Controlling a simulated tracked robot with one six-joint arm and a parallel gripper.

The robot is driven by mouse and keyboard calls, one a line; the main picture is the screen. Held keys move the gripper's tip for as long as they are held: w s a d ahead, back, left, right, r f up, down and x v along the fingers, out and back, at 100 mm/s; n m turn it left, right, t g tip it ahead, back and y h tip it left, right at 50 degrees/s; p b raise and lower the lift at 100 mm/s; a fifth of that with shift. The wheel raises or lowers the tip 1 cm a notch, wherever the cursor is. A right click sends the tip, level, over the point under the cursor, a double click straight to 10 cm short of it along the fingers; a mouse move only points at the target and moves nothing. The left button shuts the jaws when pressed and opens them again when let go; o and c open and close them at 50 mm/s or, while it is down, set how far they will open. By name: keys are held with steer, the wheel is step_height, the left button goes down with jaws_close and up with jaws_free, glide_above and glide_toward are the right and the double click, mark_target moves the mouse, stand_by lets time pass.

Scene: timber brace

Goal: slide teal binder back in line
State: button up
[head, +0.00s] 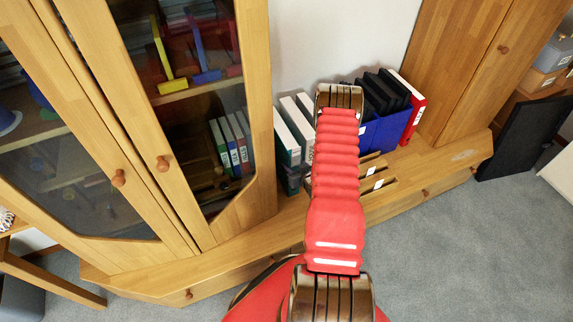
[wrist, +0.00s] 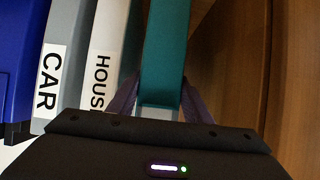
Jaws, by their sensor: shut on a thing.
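The teal binder (wrist: 165,50) stands at the right end of the row in the wrist view, beside a wooden panel. My gripper (wrist: 160,100) is shut on it, with a dark finger on each side of its lower part in the picture. A white binder marked HOUSE (wrist: 112,45) and a grey binder marked CAR (wrist: 65,65) stand to its left, then a blue one (wrist: 22,50). In the head view a teal edge (head: 289,152) shows beside white binders (head: 297,117), next to the glazed cabinet.
A blue holder (head: 388,133) with black binders and a red binder (head: 413,105) stand right of my arm on the low wooden bench (head: 440,162). The glazed cabinet (head: 140,150) rises close on the left, a wooden cabinet (head: 470,60) on the right. Grey carpet lies in front.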

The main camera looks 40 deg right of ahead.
mark_target(282, 154)
steer(key=shift+w+d, duration=0.2)
steer(key=shift+w, duration=0.4)
steer(key=shift+w+d, duration=0.1)
steer(key=shift+w, duration=0.25)
steer(key=shift+w+d, duration=0.1)
steer(key=shift+w, duration=0.25)
steer(key=shift+w+d, duration=0.1)
steer(key=shift+w, duration=0.4)
steer(key=o, duration=1.2)
steer(key=shift+s, duration=0.1)
